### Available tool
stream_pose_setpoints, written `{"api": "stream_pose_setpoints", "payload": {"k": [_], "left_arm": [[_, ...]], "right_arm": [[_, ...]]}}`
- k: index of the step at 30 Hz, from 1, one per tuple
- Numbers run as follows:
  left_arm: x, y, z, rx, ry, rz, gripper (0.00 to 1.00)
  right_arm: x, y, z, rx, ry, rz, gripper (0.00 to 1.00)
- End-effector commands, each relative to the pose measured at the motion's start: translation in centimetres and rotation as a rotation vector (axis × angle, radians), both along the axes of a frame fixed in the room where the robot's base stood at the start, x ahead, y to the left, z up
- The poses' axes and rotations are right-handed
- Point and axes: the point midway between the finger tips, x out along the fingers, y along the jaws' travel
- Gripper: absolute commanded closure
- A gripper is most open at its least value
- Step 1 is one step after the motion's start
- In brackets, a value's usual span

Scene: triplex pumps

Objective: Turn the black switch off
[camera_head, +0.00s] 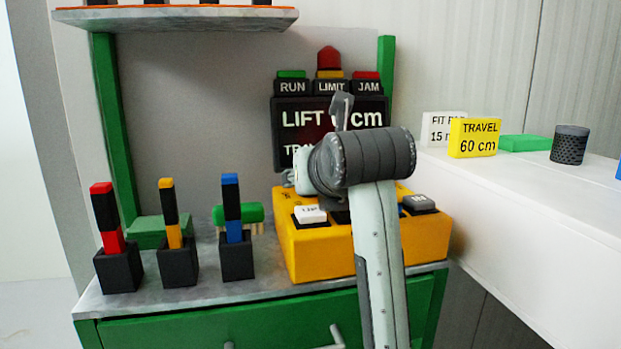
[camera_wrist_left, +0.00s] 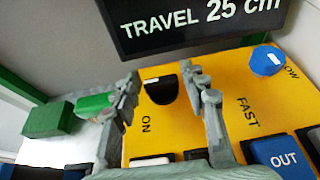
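The black switch (camera_wrist_left: 160,89) sits on the yellow control box (camera_wrist_left: 160,130), with the word ON printed just below it in the left wrist view. My left gripper (camera_wrist_left: 162,76) is open, with one finger on each side of the switch and visible gaps between. I cannot tell how far above the panel the fingertips are. In the head view the yellow box (camera_head: 300,262) stands on the bench, and my left arm covers its middle, hiding the switch and most of the gripper. My right gripper is in neither view.
A blue knob (camera_wrist_left: 267,61) and a blue OUT button (camera_wrist_left: 280,156) are on the same panel. A white UP button (camera_head: 310,214) is at its left. A dark display (camera_head: 290,130) stands close behind. Black holders with coloured handles (camera_head: 180,262) stand left; a white counter (camera_head: 530,190) is right.

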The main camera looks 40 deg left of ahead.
Motion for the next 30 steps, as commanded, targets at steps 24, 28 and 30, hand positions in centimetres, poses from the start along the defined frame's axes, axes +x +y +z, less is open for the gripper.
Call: {"api": "stream_pose_setpoints", "payload": {"k": [24, 28, 30], "left_arm": [[-6.1, -7.0, 4.0, 0.001, -0.004, -0.001, 0.57], [-7.0, -7.9, 4.4, 0.002, -0.001, 0.0, 0.57], [-7.2, -8.2, 4.6, 0.0, -0.001, -0.001, 0.57]], "right_arm": [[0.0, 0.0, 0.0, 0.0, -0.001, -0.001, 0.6], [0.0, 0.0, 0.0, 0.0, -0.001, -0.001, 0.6], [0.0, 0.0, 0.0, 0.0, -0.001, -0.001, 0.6]]}}
